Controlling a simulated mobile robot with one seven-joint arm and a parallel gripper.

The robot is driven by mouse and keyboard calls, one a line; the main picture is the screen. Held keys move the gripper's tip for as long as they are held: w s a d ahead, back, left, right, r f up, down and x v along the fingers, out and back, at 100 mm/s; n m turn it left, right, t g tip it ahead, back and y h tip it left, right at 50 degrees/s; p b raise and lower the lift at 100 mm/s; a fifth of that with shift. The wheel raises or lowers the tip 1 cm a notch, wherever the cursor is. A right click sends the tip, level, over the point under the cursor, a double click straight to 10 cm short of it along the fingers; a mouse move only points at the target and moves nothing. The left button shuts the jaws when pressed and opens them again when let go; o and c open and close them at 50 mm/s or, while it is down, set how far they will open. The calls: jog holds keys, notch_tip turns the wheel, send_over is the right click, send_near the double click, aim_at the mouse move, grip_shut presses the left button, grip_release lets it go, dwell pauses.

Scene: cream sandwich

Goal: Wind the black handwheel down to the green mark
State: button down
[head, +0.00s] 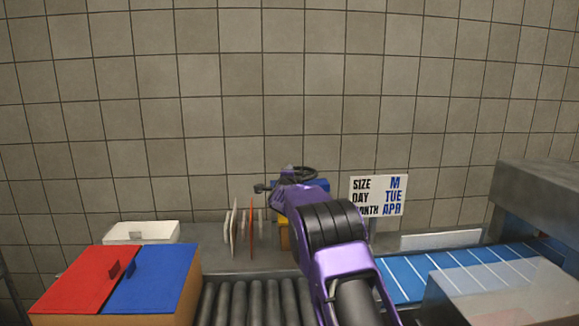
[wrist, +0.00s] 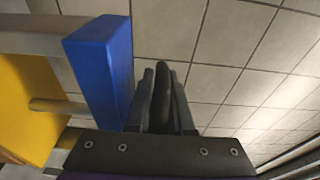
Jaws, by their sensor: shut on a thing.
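In the wrist view my gripper (wrist: 163,72) is shut on a dark upright piece between its fingers, which I take to be part of the black handwheel (wrist: 160,105). Most of the wheel does not show there. In the head view a dark curved shape behind the end of my purple arm looks like the wheel's rim (head: 301,173); my arm covers much of that spot. A blue block (wrist: 100,70) stands just left of the fingers in the wrist view, with a yellow panel (wrist: 25,110) farther left. The green mark is not visible in either view.
A sign reading M, TUE, APR (head: 378,195) stands right of my arm. A blue belt (head: 420,270) runs right, beside a clear cover (head: 500,290). Rollers (head: 250,303) lie left of my arm, then a box with red and blue lids (head: 150,278). A tiled wall closes the back.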

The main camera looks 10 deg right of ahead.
jog(key=shift+w+d+m+g+h+p, duration=0.2)
jog(key=shift+m+g+h+p, duration=0.15)
jog(key=shift+m+h+p, duration=0.55)
jog(key=shift+w+d+m+g+h+p, duration=0.15)
jog(key=shift+m+g+h+p, duration=0.35)
jog(key=shift+h+p, duration=0.7)
jog(key=c, duration=1.1)
grip_release()
jog(key=b+v, duration=0.1)
jog(key=v, duration=0.7)
jog(key=b+v, duration=0.1)
jog(key=v, duration=0.8)
jog(key=shift+s+a+f+b, duration=0.1)
jog(key=shift+a+f+b, duration=0.1)
jog(key=shift+a+b, duration=0.15)
